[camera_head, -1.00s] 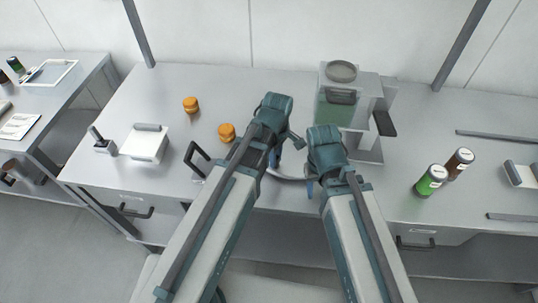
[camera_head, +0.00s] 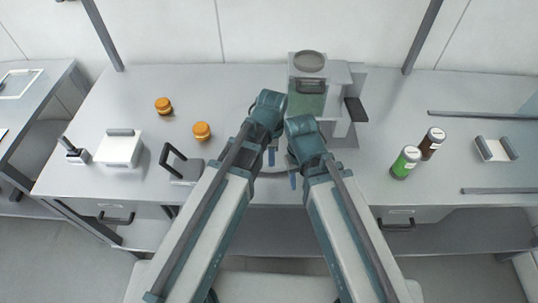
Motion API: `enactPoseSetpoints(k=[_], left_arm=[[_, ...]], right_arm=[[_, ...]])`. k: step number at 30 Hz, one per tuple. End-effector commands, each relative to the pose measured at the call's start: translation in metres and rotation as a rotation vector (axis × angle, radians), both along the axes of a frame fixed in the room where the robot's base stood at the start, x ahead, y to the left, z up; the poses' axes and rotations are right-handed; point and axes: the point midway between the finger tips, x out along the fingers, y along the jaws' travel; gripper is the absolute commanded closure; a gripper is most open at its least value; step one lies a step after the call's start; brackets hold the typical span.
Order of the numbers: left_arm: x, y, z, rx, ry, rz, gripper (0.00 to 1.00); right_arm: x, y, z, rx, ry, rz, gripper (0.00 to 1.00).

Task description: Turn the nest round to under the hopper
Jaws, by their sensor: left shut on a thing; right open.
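The hopper (camera_head: 308,100) is a greenish clear box with a round grey lid, on a pale stand at the back middle of the table. Between and below my grippers only slivers of a pale round plate show, and my arms cover most of it. I cannot make out the nest. My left gripper (camera_head: 272,156) is low at this plate, in front of and left of the hopper. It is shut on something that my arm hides. My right gripper (camera_head: 293,179) is open, nearer the table's front edge, close to the left one and apart from the hopper.
A white box (camera_head: 120,148) is farther left. A green bottle (camera_head: 405,163) and a brown bottle (camera_head: 432,143) stand at right.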

Motion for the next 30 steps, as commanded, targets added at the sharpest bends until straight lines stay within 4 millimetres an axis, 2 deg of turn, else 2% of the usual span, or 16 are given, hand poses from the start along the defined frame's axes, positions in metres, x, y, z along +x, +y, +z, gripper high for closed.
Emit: enactPoseSetpoints(k=[24,25,29,30], left_arm=[[0.0009,-0.0051,0.0,-0.003,0.0,0.056,1.0],[0.0009,-0.0051,0.0,-0.003,0.0,0.056,0.71],[0.001,-0.0047,0.0,-0.002,0.0,0.055,0.48],[0.0009,-0.0045,0.0,-0.002,0.0,0.055,0.45]], right_arm=[[0.0,0.0,0.0,0.0,0.0,0.0,0.5],[0.0,0.0,0.0,0.0,0.0,0.0,0.5],[0.0,0.0,0.0,0.0,0.0,0.0,0.5],[0.0,0.0,0.0,0.0,0.0,0.0,0.5]])
